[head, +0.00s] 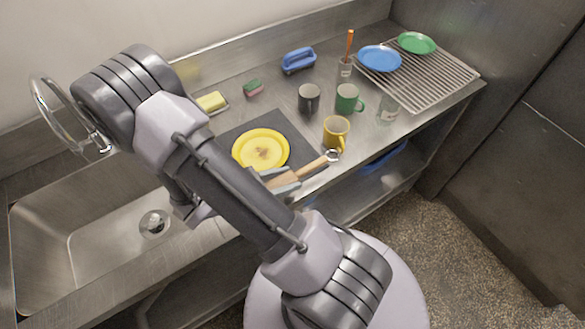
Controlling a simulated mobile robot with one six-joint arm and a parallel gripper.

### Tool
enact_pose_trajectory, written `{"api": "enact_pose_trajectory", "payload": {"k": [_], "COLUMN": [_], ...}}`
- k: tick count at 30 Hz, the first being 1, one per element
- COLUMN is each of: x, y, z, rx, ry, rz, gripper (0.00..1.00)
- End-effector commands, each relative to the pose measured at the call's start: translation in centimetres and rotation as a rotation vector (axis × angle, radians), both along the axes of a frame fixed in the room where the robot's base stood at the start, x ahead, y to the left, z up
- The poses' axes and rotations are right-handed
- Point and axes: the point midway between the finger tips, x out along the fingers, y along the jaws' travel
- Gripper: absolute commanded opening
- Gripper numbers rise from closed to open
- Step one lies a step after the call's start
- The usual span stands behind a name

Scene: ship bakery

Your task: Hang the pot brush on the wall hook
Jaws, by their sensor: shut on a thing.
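The pot brush (316,166) has a light wooden handle with a metal ring at its far right end. It shows near the front edge of the steel counter, between the yellow plate and the yellow mug. My gripper (279,179) is shut on the handle, left of the ring; my arm hides the brush's other end. I cannot tell whether the brush touches the counter or is above it. I do not see a wall hook in this view.
The yellow plate (261,149) lies on a dark mat (287,128). Several mugs, including a yellow one (336,133), stand right of it. A wire rack (452,74) with plates is at the far right. The sink (100,232) is at left, the steel backsplash (230,62) behind.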

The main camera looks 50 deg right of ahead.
Motion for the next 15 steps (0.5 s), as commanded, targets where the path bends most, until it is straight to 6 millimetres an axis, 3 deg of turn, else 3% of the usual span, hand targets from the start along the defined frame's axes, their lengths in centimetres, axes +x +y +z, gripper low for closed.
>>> {"api": "enact_pose_trajectory", "payload": {"k": [9,12,15], "x": [3.0,3.1,3.1], "y": [-3.5,-3.6,-3.6], "z": [-0.5,-2.9,-3.7], "rx": [0.0,0.0,0.0], "ry": [-0.001,0.004,0.003], "rz": [-0.002,0.003,0.002], "gripper": [0.0,0.0,0.0]}}
